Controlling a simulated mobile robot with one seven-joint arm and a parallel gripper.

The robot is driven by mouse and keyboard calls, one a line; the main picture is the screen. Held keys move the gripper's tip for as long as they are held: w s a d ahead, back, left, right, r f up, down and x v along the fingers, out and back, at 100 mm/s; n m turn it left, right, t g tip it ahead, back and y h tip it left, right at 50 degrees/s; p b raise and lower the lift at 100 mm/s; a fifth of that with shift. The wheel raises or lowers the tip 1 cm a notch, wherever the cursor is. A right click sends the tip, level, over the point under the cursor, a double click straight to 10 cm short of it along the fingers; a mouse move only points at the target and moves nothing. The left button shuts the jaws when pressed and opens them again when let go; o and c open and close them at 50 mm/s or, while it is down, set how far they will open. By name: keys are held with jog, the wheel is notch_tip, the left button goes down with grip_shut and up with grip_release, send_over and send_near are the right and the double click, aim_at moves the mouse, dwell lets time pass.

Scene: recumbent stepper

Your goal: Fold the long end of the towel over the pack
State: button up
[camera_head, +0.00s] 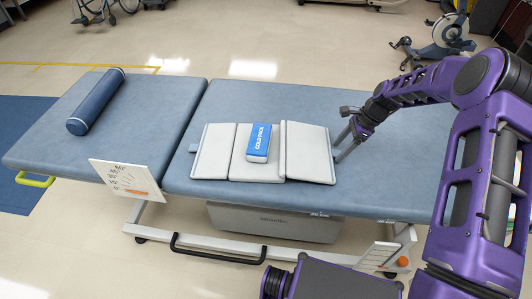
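The towel (312,168) is pale grey and lies on the blue padded table as three panels side by side. The blue and white cold pack (259,142) lies on its middle panel. The left panel (212,158) and the right panel lie out to either side, leaving the pack uncovered. A small blue-grey tab (336,153) shows at the towel's right edge, and another (194,147) at its left edge. My gripper (338,154) is at the right edge, its two fingers apart and around or beside the right tab. Contact with the tab is unclear.
The padded table (400,180) has bare room right of the towel and behind it. A blue bolster (96,101) lies on its left section. An angle scale card (127,180) stands at the front edge.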

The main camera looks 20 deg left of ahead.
grip_shut()
notch_tip(320, 180, up, 2)
jog(key=shift+a+h+p, duration=0.1)
jog(key=shift+h+p, duration=0.3)
jog(key=shift+p, duration=0.45)
jog(key=shift+r+h, duration=0.4)
jog(key=shift+h, duration=0.1)
jog(key=shift+r+p, duration=0.1)
jog(key=shift+p, duration=0.2)
jog(key=shift+s+a+r+t+h+p, duration=0.1)
jog(key=shift+a+r+t+h+p, duration=0.1)
jog(key=shift+r+t+h+p, duration=0.4)
jog(key=shift+r, duration=0.65)
jog(key=shift+a+r, duration=0.1)
